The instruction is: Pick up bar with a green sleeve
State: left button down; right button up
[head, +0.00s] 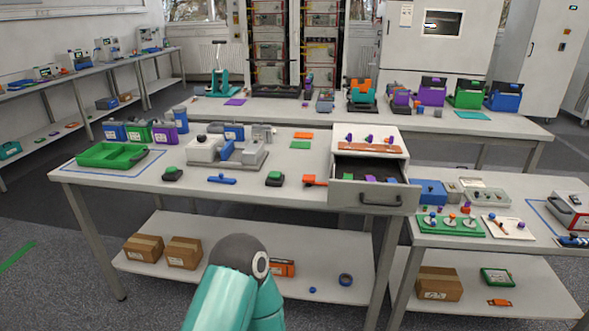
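I cannot clearly make out a bar with a green sleeve. The open drawer (343,193) in the white cabinet holds several small dark, green and purple pieces, too small to tell apart. Two small black pieces with green on top lie on the main table: one at the left (172,174), one nearer the middle (274,179). Neither is clearly a bar. A teal link of my own arm rises at the bottom of the head view. Neither gripper shows.
The main table (115,178) also bears a green tray (108,155), a grey fixture (228,152), a blue handled piece (221,180) and an orange piece (315,181). The drawer juts over the front edge. A side table (425,241) stands at the right. Cardboard boxes (184,252) lie on the lower shelf.

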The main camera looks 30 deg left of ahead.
aim_at(347, 175)
jog(key=u, duration=0.5)
jog(key=i, duration=1.05)
jog(key=u, duration=0.7)
jog(key=k, duration=0.8)
jog(key=u, duration=0.2)
jog(key=i, duration=0.85)
jog(key=z, duration=0.1)
